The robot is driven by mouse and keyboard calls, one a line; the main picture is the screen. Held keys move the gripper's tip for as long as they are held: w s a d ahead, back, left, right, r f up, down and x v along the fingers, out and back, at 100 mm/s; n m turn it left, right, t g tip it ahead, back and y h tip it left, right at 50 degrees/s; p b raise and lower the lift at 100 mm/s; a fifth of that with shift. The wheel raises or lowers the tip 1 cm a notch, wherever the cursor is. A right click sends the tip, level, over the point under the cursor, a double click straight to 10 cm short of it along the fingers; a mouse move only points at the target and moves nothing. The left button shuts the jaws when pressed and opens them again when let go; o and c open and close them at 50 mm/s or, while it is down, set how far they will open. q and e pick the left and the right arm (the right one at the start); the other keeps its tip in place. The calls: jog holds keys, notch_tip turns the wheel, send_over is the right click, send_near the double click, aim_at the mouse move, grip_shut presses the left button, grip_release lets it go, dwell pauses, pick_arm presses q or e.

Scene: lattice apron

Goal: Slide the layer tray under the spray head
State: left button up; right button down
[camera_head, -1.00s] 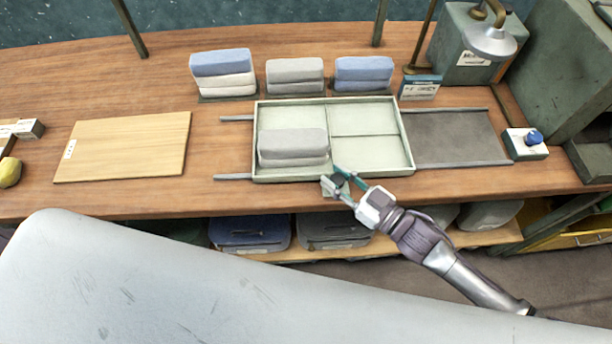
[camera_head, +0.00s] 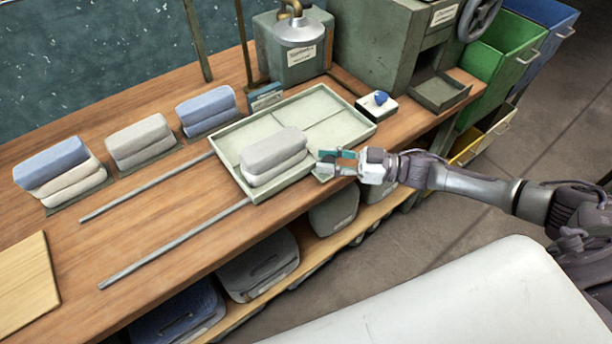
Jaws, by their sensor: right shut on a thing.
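The pale green layer tray (camera_head: 343,126) lies on two metal rails (camera_head: 175,243), at their right end. It has low walls and divided compartments. A stack of grey folded cloths (camera_head: 273,157) sits in its near left compartment. The metal spray head (camera_head: 300,32) hangs from a brass pipe behind the tray's far side; its exact overlap with the tray is hard to judge. My right gripper (camera_head: 329,163) is shut on the handle at the tray's near edge, and its fingers partly hide the handle. My left gripper is not in view.
Three cloth stacks, such as the blue one (camera_head: 207,109), stand behind the rails. A blue-knobbed control box (camera_head: 376,105) is close to the tray's right end. A green machine (camera_head: 385,45) stands beyond. The left rail stretch is clear.

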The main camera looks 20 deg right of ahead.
jog(key=shift+w+d+b, duration=0.15)
jog(key=shift+w+d, duration=0.1)
jog(key=shift+d, duration=0.4)
jog(key=shift+w+d+b, duration=0.15)
jog(key=shift+w+d, duration=0.05)
jog(key=shift+d, duration=0.45)
jog(key=c, duration=0.8)
grip_release()
jog(key=shift+d, duration=0.15)
jog(key=shift+s+d, duration=0.15)
jog(key=v, duration=1.1)
jog(key=shift+s+d, duration=0.1)
jog(key=shift+d, duration=0.25)
